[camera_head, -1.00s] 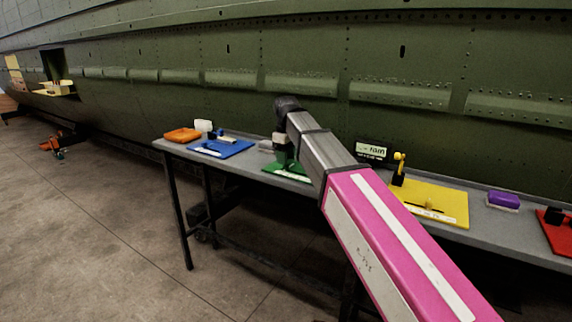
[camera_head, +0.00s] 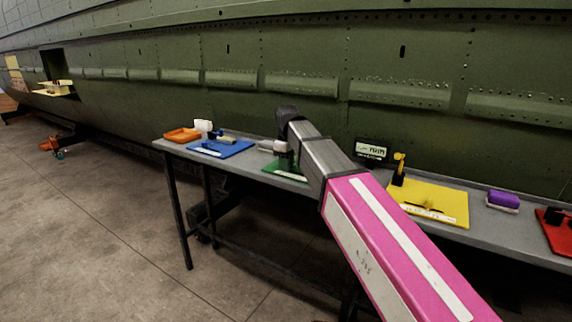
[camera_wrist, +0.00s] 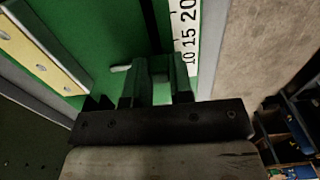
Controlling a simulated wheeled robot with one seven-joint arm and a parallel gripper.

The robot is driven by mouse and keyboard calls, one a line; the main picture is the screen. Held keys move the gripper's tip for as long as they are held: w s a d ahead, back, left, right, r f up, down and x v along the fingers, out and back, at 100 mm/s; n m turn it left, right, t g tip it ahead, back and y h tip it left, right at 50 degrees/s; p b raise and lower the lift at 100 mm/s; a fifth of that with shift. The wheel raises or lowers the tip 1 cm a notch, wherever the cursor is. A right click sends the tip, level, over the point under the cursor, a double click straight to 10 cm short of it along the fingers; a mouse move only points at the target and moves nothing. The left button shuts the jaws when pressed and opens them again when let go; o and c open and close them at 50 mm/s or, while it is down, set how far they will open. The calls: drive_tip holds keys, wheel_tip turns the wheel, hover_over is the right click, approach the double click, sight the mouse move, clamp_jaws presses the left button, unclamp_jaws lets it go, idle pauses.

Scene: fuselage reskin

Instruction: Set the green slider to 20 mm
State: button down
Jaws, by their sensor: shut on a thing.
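The green slider board (camera_wrist: 95,35) fills much of the wrist view, with a dark slot (camera_wrist: 150,25) running up it. A white scale strip (camera_wrist: 187,35) beside the slot shows 10, 15 and 20. My gripper (camera_wrist: 156,72) is shut on the green slider (camera_wrist: 161,93), which is mostly hidden between the fingers. The slider sits near the 10 end of the visible scale; its exact reading cannot be told. In the head view the green board (camera_head: 290,176) lies on the bench, partly covered by my arm.
The grey bench (camera_head: 320,190) also holds a blue board (camera_head: 232,149), an orange tray (camera_head: 182,134), a yellow board (camera_head: 440,198), a purple block (camera_head: 503,199) and a red board (camera_head: 556,235). A small display (camera_head: 372,149) stands behind; its digits are unclear. The green fuselage (camera_head: 300,55) rises close behind.

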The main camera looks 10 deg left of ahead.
sight(297, 173)
drive_tip(key=d, duration=0.1)
drive_tip(key=s+d, duration=0.1)
drive_tip(key=d, duration=0.2)
drive_tip(key=shift+s+d, duration=0.15)
drive_tip(key=shift+s, duration=0.1)
drive_tip(key=c, duration=1)
unclamp_jaws()
wheel_tip(297, 173, up, 11)
